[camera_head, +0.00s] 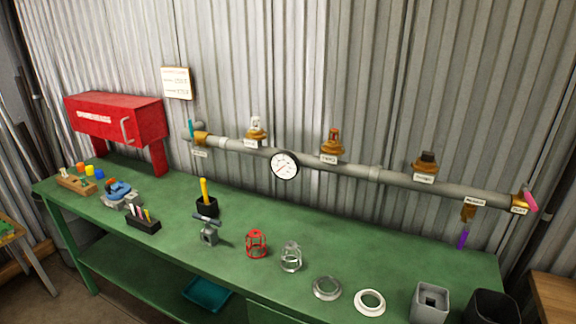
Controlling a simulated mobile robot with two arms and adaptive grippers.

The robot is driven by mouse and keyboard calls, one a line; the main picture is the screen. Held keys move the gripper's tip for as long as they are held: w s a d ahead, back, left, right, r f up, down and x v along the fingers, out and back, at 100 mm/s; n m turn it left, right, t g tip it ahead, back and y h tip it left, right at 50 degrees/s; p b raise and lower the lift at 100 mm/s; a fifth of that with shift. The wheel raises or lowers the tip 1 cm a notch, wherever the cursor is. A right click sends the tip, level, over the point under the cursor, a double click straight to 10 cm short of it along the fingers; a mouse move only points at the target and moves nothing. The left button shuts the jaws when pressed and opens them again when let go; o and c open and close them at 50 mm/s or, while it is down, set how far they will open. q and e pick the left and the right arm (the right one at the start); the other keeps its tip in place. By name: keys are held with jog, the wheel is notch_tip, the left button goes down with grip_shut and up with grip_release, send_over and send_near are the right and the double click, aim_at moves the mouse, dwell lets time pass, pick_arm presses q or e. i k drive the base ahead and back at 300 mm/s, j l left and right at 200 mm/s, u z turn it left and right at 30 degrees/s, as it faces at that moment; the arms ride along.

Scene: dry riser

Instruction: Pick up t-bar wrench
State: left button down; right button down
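A grey tool with a dark crossbar on top (207,220) stands upright in a small grey block (210,237) on the green workbench. Its T shape fits a t-bar wrench, but it is small and I cannot be sure. Just behind it is a black cup (207,208) with a yellow-handled tool (204,190) upright in it. Neither of my grippers is in view.
A pipe (230,142) with a gauge (285,165), heads and valves runs along the wall. On the bench (185,262) are a red cage (256,243), a grey cage (291,256), two rings (370,302), a grey box (430,303), a vise (118,192) and a red cabinet (117,118).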

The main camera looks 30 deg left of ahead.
aim_at(210, 233)
jog(key=u, duration=1.4)
